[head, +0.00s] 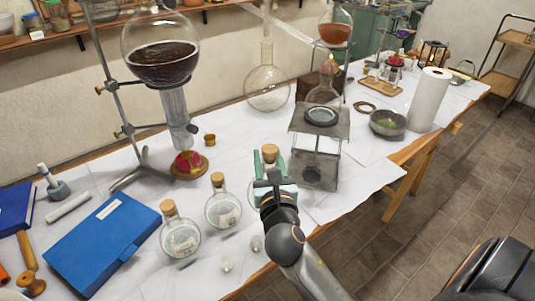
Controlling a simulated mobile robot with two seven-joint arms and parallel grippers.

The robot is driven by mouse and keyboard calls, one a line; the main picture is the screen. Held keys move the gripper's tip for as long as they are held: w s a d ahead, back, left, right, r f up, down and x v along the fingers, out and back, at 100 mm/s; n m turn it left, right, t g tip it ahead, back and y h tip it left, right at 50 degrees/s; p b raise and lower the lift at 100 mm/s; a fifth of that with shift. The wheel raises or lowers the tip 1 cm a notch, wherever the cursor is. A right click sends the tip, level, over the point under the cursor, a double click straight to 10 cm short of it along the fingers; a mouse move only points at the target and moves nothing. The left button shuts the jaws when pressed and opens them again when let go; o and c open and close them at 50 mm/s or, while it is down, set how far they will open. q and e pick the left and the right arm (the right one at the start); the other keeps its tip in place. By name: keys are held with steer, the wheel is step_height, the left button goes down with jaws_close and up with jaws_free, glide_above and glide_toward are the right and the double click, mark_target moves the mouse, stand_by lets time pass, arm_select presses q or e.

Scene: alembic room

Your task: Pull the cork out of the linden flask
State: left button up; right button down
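Three small round glass flasks with corks stand on the white-covered table. One flask (181,239) is at the front left and another flask (223,211) is to its right; both are upright with corks in their necks. Their labels are too small to read, so I cannot tell which is the linden flask. A third cork (270,152) shows just beyond my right gripper (271,181), which hides most of the flask and teal object (257,164) there. The gripper's fingers are seen from behind; I cannot tell whether they are apart or touching the cork. My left gripper is not in view.
A large flask of dark liquid (163,62) on a stand rises behind. A metal stand (320,165) with a flask stands right of my gripper.

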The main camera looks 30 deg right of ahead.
steer(key=shift+s+a+r, duration=0.2)
steer(key=shift+s+r, duration=0.05)
arm_select(q)
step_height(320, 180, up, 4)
steer(key=p, duration=0.4)
arm_select(e)
steer(key=s+a+n+y, duration=0.3)
steer(key=a+n+y, duration=0.3)
steer(key=a+y, duration=0.3)
steer(key=s+a+n+g+y, duration=0.1)
steer(key=s+a+n+y, duration=0.3)
steer(key=a+y, duration=0.5)
steer(key=a+n, duration=0.2)
steer(key=a, duration=0.3)
steer(key=shift+a+f, duration=0.15)
steer(key=shift+f, duration=0.1)
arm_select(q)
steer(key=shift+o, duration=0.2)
arm_select(e)
steer(key=shift+s, duration=0.1)
